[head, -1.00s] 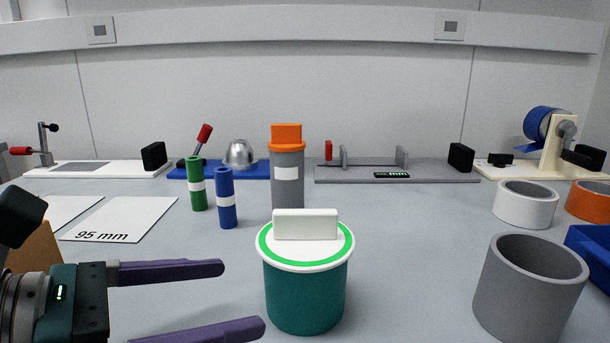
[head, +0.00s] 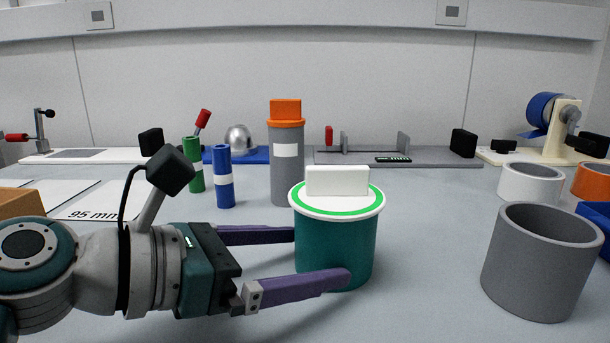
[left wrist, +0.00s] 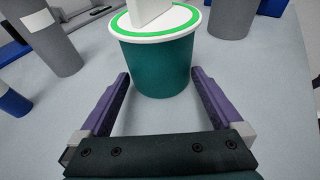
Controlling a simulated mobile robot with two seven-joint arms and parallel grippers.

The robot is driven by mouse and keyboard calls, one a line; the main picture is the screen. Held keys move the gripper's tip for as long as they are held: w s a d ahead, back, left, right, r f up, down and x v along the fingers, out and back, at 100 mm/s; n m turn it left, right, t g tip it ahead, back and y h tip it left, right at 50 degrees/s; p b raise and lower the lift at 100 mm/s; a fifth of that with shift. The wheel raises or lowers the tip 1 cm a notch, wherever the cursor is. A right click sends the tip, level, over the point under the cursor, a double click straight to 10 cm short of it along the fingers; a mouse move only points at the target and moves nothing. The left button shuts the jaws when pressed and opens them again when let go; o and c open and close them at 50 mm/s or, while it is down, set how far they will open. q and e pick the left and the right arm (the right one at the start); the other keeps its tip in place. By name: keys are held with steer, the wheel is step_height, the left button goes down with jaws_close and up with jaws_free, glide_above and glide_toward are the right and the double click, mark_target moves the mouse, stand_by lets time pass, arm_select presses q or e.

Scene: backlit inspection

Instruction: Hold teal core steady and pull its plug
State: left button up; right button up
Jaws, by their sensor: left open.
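The teal core (head: 335,243) stands upright on the table near the middle of the head view. Its plug (head: 337,183) sits in its top, a white disc with a green ring and a raised white block handle. My left gripper (head: 322,256) is open and level, coming from the left. In the head view, one purple finger overlaps the core's front and the other ends at its left side. In the left wrist view the core (left wrist: 156,65) stands ahead of the open fingers, centred on the gap between them. Contact cannot be told. My right gripper does not show.
A grey cylinder with an orange cap (head: 287,165) stands behind the core. A green tube (head: 193,165) and a blue tube (head: 223,177) stand at left. A grey hollow cylinder (head: 535,270) and a white ring (head: 530,183) stand at right. Fixtures line the back.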

arm_select(q)
jaws_close()
stand_by(0.8)
jaws_free()
stand_by(0.7)
steer(key=shift+s+r, duration=0.1)
